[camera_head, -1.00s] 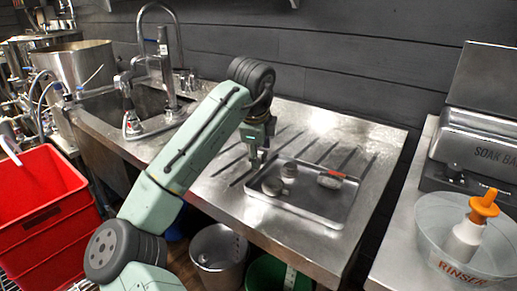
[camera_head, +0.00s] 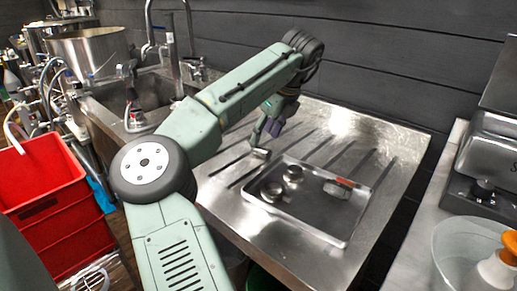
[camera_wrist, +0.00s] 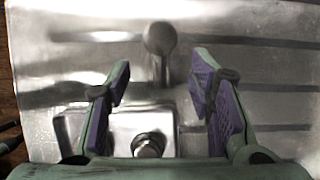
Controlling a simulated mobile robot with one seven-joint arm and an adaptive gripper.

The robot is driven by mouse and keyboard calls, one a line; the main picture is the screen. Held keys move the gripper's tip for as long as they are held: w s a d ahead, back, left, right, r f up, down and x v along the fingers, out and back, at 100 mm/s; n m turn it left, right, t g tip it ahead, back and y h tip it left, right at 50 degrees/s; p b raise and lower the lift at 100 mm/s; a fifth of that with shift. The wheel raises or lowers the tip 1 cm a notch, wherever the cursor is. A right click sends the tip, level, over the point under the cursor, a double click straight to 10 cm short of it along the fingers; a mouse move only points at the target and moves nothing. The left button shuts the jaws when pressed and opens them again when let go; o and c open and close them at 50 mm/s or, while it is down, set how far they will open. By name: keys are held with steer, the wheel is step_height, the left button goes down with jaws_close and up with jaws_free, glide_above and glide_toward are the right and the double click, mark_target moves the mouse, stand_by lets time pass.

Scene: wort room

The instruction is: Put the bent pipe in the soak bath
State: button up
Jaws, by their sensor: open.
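A small shiny metal piece (camera_head: 261,154), which looks like the bent pipe, lies on the steel drainboard just left of the tray. In the wrist view its rounded end (camera_wrist: 159,38) shows beyond and between my fingertips, with a narrow part running toward me; its full shape is unclear. My gripper (camera_head: 266,134) is just above it, open and empty. The wrist view shows the two purple-padded fingers apart (camera_wrist: 162,65).
The shallow metal tray (camera_head: 338,240) holds round metal fittings (camera_head: 292,173) and a grey-and-red piece (camera_head: 339,188). A clear basin (camera_head: 450,255) with an orange-topped bottle (camera_head: 499,268) stands at front right. The sink (camera_head: 150,92) and red crates (camera_head: 45,190) are left.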

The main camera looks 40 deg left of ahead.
mark_target(258, 146)
steer(key=x, duration=0.5)
steer(key=shift+p, duration=0.4)
steer(key=shift+c, duration=0.3)
jaws_close()
